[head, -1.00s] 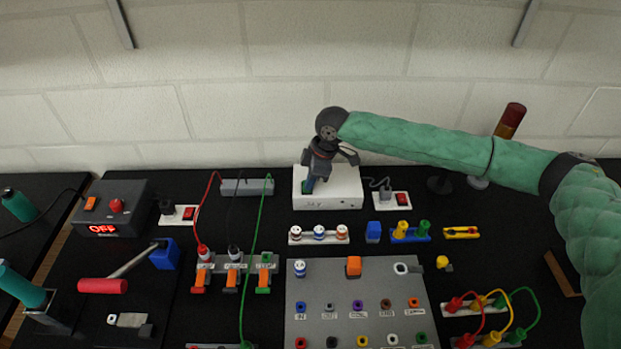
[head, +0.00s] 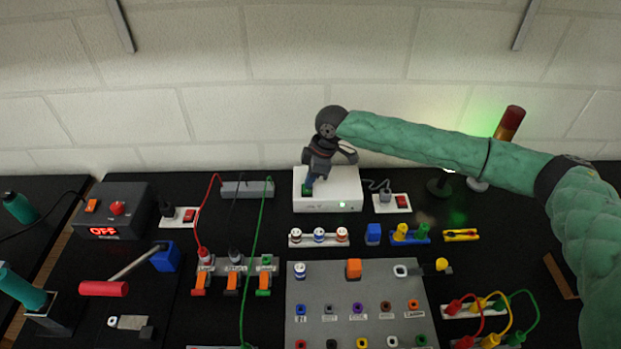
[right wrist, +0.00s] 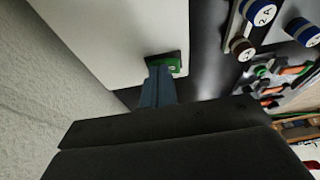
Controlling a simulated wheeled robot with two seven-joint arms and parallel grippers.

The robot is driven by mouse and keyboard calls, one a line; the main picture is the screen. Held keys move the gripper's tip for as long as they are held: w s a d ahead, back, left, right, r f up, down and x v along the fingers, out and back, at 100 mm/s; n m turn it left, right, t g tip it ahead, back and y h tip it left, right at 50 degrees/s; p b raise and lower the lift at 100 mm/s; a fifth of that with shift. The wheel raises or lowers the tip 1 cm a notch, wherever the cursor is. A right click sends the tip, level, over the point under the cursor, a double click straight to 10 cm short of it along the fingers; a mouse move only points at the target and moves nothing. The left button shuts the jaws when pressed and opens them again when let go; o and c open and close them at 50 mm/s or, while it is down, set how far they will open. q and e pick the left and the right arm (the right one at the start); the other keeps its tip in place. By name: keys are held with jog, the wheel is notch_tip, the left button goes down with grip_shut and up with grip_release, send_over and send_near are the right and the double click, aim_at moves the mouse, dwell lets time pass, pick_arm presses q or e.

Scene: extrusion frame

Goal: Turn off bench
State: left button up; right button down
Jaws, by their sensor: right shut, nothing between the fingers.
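My right gripper (head: 309,187) is shut and empty, reaching down to the top of a white power supply box (head: 345,192) at the back middle. In the right wrist view its blue fingers (right wrist: 157,85) meet or nearly meet a green switch (right wrist: 172,64) on the white box; exact contact is hard to tell. A small green lamp (head: 342,204) glows on the box front. A dark grey control box (head: 137,196) at the left shows a red OFF display (head: 103,231), with an orange switch (head: 91,206) and red button (head: 118,208) on top. My left gripper is not in view.
Two socket blocks with red switches, left (head: 189,215) and right (head: 403,202), stand beside the box. A signal tower (head: 510,123) stands behind my right arm, with green glow on the wall. A grey connector panel (head: 330,290) and cabled terminals (head: 233,275) fill the front.

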jog(key=shift+d+r+b, duration=0.2)
jog(key=shift+r+b, duration=0.25)
jog(key=shift+r, duration=0.1)
jog(key=b+v, duration=0.2)
jog(key=v, duration=0.2)
jog(key=shift+w+r, duration=0.1)
jog(key=shift+r, duration=0.2)
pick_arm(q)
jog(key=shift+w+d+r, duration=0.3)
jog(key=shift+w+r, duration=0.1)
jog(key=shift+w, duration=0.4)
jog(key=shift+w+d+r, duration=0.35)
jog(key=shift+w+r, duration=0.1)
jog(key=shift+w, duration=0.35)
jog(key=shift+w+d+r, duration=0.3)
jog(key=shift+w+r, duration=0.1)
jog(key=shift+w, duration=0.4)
pick_arm(e)
jog(key=shift+v, duration=1.05)
jog(key=shift+f, duration=0.1)
